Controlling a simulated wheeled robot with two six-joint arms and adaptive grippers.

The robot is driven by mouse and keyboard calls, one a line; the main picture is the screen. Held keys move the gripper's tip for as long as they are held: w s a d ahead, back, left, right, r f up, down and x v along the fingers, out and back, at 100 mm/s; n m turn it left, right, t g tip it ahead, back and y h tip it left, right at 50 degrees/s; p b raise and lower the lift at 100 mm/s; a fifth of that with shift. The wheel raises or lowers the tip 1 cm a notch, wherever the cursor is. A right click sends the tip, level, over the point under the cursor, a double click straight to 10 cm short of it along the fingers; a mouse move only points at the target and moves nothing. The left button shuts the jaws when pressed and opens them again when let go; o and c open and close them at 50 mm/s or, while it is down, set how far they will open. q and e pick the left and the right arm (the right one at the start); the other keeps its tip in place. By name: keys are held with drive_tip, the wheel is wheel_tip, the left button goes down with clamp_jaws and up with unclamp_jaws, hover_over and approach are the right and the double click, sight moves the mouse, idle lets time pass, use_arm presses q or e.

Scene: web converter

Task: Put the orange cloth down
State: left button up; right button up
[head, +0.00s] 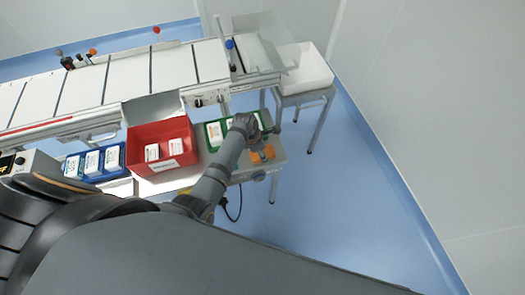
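The orange cloth (268,152) is a small patch at the right end of the bench, beside the green bin. My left gripper (261,148) points down at it from the bent grey arm. Orange shows on both sides of the dark fingers, so the gripper is at the cloth. The fingers are too small and too covered to tell whether they are shut on it. I cannot tell whether the cloth rests on the pale surface (276,163) or hangs just above it. My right gripper is out of view.
A green bin (213,134) is partly behind my arm. A red bin (150,134) and a blue bin (72,166), both with white packs, stand to the left. The conveyor (130,75) runs behind. A white tray table (310,72) stands at the back right. Blue floor is clear on the right.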

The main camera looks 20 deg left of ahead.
use_arm(q)
drive_tip(key=shift+s, duration=0.1)
drive_tip(key=shift+f, duration=0.15)
drive_tip(key=shift+f, duration=0.3)
drive_tip(key=o, duration=1.6)
drive_tip(key=shift+c, duration=0.2)
